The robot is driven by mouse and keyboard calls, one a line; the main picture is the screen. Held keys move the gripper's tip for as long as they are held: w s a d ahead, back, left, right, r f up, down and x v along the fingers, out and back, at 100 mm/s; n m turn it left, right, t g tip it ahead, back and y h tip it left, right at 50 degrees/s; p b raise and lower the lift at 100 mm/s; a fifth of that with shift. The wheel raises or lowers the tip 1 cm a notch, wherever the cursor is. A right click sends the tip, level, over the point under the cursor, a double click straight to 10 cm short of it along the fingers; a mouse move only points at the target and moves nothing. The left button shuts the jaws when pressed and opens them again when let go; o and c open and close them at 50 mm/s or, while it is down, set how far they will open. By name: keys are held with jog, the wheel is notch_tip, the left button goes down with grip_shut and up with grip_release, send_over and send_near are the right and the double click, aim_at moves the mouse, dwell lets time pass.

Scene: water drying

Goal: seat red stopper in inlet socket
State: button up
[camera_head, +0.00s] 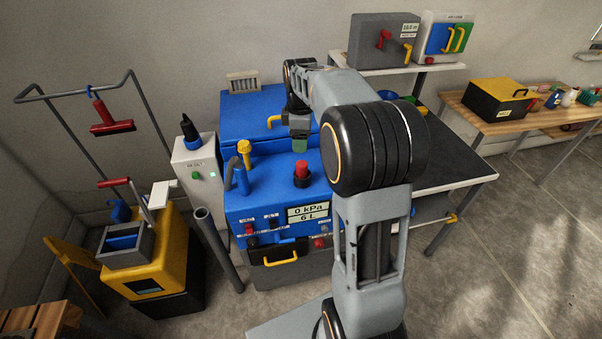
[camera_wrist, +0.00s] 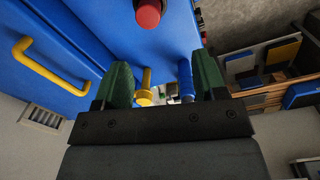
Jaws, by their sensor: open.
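A red stopper (camera_head: 302,168) stands upright on the top of the blue machine (camera_head: 270,205), with a darker, wider base around its foot. I cannot tell whether that base is the inlet socket or how deep the stopper sits. The stopper also shows at the top of the wrist view (camera_wrist: 148,13). My gripper (camera_head: 300,146) is just behind and above the stopper in the head view. In the wrist view its green fingers (camera_wrist: 163,75) are spread apart with nothing between them, and the stopper lies beyond the fingertips.
A yellow handle (camera_wrist: 48,66) is on the blue lid. A dark table (camera_head: 450,160) is right.

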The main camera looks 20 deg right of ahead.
jog(key=s+a+f+m+t, duration=0.1)
jog(key=s+a+m, duration=0.3)
jog(key=s, duration=0.6)
jog(key=s+a+f+m+t, duration=0.1)
jog(key=s+a+m+t, duration=0.1)
jog(key=s+a+m, duration=0.3)
jog(key=s+m, duration=0.3)
jog(key=s, duration=0.2)
jog(key=shift+s+a+m, duration=0.25)
jog(key=shift+m, duration=0.05)
dwell(0.4)
